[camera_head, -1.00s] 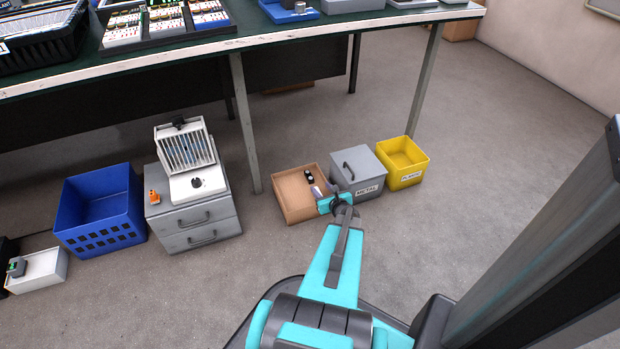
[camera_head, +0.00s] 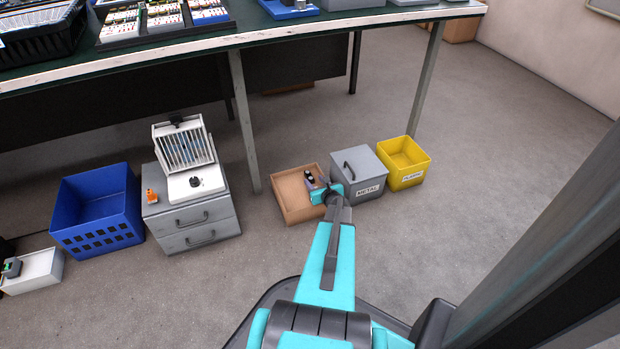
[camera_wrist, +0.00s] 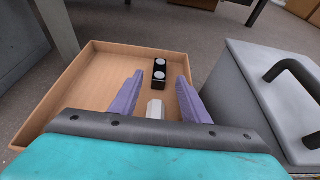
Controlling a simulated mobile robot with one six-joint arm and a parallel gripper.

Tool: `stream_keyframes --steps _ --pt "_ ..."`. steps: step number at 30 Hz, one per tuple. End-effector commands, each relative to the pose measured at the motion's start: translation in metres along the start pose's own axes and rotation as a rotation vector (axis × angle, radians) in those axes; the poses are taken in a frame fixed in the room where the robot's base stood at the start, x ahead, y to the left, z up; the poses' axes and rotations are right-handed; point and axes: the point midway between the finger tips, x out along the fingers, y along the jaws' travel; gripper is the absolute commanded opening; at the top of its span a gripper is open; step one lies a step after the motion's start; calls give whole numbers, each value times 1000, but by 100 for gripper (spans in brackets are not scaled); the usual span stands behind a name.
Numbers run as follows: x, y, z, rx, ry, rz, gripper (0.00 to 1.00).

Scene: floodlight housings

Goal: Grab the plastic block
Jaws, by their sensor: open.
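A black block with two pale round spots (camera_wrist: 159,73) lies in the shallow tan tray (camera_wrist: 72,92); it shows small and dark in the head view (camera_head: 309,177). A small whitish piece (camera_wrist: 155,109) sits nearer my palm, between the finger bases. I cannot tell which of the two is the plastic block. My gripper (camera_wrist: 160,79) is open, its purple fingers pointing into the tray. The black block appears between and beyond the fingertips in the wrist view, with nothing gripped. In the head view my gripper (camera_head: 322,187) is over the tray's right side.
A grey lidded box (camera_head: 357,172) labelled METAL stands close on the tray's right, its handle (camera_wrist: 292,75) raised. A yellow bin (camera_head: 405,165) is beyond it. A table leg (camera_head: 244,125) rises behind the tray's left. A grey drawer unit (camera_head: 195,220) and blue crate (camera_head: 97,210) stand left.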

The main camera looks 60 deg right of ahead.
Motion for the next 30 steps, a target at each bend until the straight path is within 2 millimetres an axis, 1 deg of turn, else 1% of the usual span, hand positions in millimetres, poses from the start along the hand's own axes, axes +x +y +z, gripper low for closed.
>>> stream_keyframes --steps 4,8,18,21,30 --pt "2 0 -1 0 0 0 42" --pt "9 0 -1 -1 0 1 42" --pt "44 -1 0 -1 -1 0 42" --pt "50 -1 1 0 0 0 42" --pt "52 -1 2 0 0 -1 42"
